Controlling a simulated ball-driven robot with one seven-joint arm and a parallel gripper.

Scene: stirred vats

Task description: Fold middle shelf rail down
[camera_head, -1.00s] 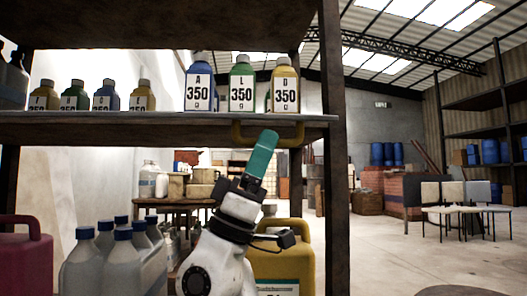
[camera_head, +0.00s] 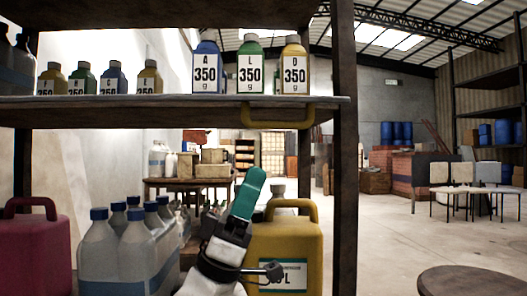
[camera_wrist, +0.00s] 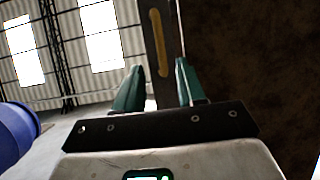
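The yellow U-shaped rail (camera_head: 277,124) is on the front edge of the middle shelf (camera_head: 120,112), towards its right end. Its bar sits just below the shelf edge and its ends bend up to the edge. My gripper (camera_head: 252,176) is below the rail and a little left of its middle, apart from it, with teal fingers pointing up. In the wrist view my gripper (camera_wrist: 159,68) has its two fingers apart with nothing held between them. The yellow rail (camera_wrist: 158,42) shows there beyond the fingertips, against a dark beam.
Three larger labelled bottles (camera_head: 250,68) stand on the shelf above the rail, with several smaller ones to the left. Below stand a yellow jug (camera_head: 290,245) behind my gripper, grey bottles (camera_head: 130,250) and a magenta jug (camera_head: 35,245). A dark post (camera_head: 344,180) bounds the right side.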

